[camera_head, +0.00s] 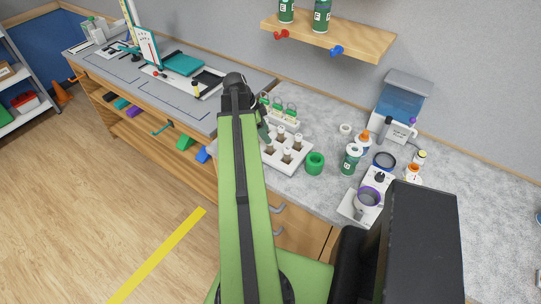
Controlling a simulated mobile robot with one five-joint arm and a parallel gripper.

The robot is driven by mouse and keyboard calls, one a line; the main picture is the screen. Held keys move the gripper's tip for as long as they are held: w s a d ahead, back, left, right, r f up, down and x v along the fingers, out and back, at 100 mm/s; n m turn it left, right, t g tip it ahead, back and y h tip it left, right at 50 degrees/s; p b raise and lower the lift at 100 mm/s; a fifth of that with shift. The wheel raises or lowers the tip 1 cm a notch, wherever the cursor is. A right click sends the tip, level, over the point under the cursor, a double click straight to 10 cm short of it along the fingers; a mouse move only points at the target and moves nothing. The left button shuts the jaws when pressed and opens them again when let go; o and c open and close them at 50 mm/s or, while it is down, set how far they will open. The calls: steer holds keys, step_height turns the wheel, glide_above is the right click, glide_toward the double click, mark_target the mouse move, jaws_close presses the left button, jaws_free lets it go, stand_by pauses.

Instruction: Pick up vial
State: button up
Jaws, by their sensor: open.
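Several small vials (287,156) with pale bodies and brownish tops stand upright in a white rack (300,167) on the grey counter, just right of my arm. My green arm reaches up the middle of the picture and hides the rack's left side. My gripper (266,136) is open at the rack's left edge, above or beside the nearest vials. It is small and partly hidden behind my arm, so I cannot tell whether it touches a vial. Nothing shows between its fingers.
A rack with green loops (280,110) stands behind the vials. A green ring-shaped roll (315,163) and a green-labelled jar (351,160) are to the right. Further right are a blue-topped machine (403,103) and a device with a cup (367,197). A wooden shelf (340,42) hangs above.

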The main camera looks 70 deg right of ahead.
mark_target(270, 147)
steer(key=b+x, duration=0.4)
steer(key=x, duration=0.1)
steer(key=shift+s+a+f+b, duration=0.1)
steer(key=shift+a+f+b, duration=0.15)
steer(key=shift+b, duration=0.15)
steer(key=shift+r, duration=0.2)
steer(key=shift+c, duration=0.2)
jaws_close()
